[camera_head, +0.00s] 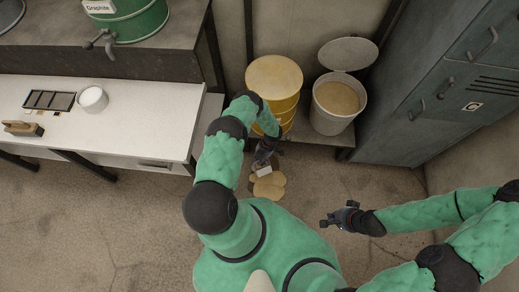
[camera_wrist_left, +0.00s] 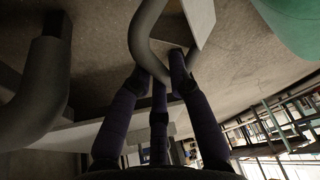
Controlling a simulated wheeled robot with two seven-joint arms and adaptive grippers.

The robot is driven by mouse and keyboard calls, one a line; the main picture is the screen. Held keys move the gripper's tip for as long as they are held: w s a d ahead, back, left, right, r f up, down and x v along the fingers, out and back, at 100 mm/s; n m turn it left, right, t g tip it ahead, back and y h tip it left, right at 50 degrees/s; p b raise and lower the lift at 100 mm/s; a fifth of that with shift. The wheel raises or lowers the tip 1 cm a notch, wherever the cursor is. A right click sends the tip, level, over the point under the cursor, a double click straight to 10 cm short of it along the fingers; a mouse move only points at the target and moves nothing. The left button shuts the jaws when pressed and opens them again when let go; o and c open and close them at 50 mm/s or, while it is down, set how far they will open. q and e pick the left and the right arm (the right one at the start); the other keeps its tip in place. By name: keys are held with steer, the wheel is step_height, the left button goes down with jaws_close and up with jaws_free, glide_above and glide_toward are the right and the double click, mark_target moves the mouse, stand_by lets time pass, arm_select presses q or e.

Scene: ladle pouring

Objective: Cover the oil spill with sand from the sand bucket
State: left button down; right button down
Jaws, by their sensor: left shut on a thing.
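A patch of tan sand (camera_head: 268,188) lies on the floor in front of the yellow barrel. A little dark stain shows at its edge; how much oil lies under it is hidden. The sand bucket (camera_head: 318,118), a pale open bucket with sand (camera_head: 338,96) inside, stands right of the barrel. My left gripper (camera_head: 266,154) is just above the patch, shut on a grey curved handle (camera_wrist_left: 143,30) of a scoop, whose pale part (camera_head: 264,171) shows over the sand. The wrist view shows the fingers (camera_wrist_left: 160,75) around the handle. My right gripper (camera_head: 338,218) is empty, fingers spread, over the floor.
The yellow barrel (camera_head: 275,75) stands close behind my left arm. The bucket's round lid (camera_head: 348,53) leans behind it. Grey lockers (camera_head: 440,90) stand at right. A white table (camera_head: 140,120) at left holds a white cup (camera_head: 92,98). The front floor is clear.

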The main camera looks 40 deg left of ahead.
mark_target(258, 172)
arm_select(q)
steer(key=shift+d, duration=0.1)
steer(key=d+y+p, duration=0.1)
steer(key=p, duration=0.1)
steer(key=s+d+t+y+p, duration=0.1)
steer(key=shift+s+d+f+n+p, duration=0.2)
steer(key=shift+s+d+n+p, duration=0.05)
steer(key=shift+n+p, duration=0.1)
stand_by(0.4)
steer(key=s+d+p, duration=0.1)
steer(key=s+d+y+p, duration=0.1)
steer(key=shift+s+r+t+p, duration=0.1)
steer(key=shift+r+t+p, duration=0.2)
steer(key=s+d+t+y+p, duration=0.1)
steer(key=s+d+y+p, duration=0.1)
steer(key=s+d, duration=0.5)
steer(key=shift+s+r+n+y, duration=0.3)
steer(key=shift+r+n+y, duration=0.05)
steer(key=shift+y, duration=0.35)
